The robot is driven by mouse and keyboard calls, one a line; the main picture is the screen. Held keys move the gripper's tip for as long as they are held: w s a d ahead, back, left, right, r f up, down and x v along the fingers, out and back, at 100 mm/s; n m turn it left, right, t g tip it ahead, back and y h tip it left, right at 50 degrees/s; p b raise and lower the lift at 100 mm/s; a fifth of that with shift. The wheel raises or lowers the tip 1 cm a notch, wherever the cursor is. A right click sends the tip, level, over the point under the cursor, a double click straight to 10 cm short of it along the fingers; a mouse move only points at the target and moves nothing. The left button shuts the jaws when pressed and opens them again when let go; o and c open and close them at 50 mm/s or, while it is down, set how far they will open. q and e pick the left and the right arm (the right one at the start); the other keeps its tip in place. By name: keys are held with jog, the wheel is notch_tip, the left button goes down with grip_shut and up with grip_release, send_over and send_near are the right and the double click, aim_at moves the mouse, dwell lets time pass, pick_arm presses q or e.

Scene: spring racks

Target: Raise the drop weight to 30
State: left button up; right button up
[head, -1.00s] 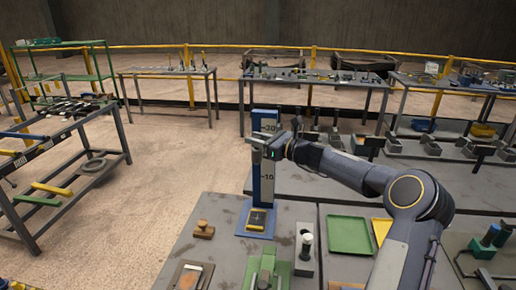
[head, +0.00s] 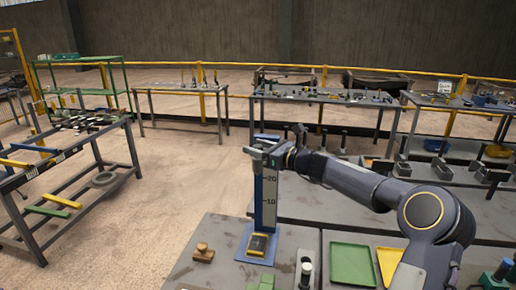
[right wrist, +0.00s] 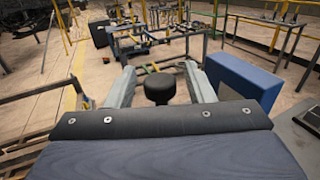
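The drop tower (head: 267,215) is a blue post with a pale scale, standing on a blue base at the table's back edge. The marks 20 and 10 show; the 30 mark is hidden behind my right gripper (head: 256,151). The gripper is near the top of the post. In the right wrist view, a black round knob (right wrist: 158,90), seemingly the drop weight's, sits between the two grey fingers, with the blue tower (right wrist: 243,80) close on the right. The weight's body is mostly hidden. My left gripper is out of view.
A wooden stamp-like block (head: 203,253) lies left of the base. A green tray (head: 352,265) and a yellow tray (head: 388,262) lie to the right. A small upright cylinder (head: 306,270) stands in front. Racks and benches stand behind. Air left of the tower is free.

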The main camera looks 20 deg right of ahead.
jog(key=b+v, duration=0.2)
jog(key=v, duration=0.6)
jog(key=shift+b, duration=0.4)
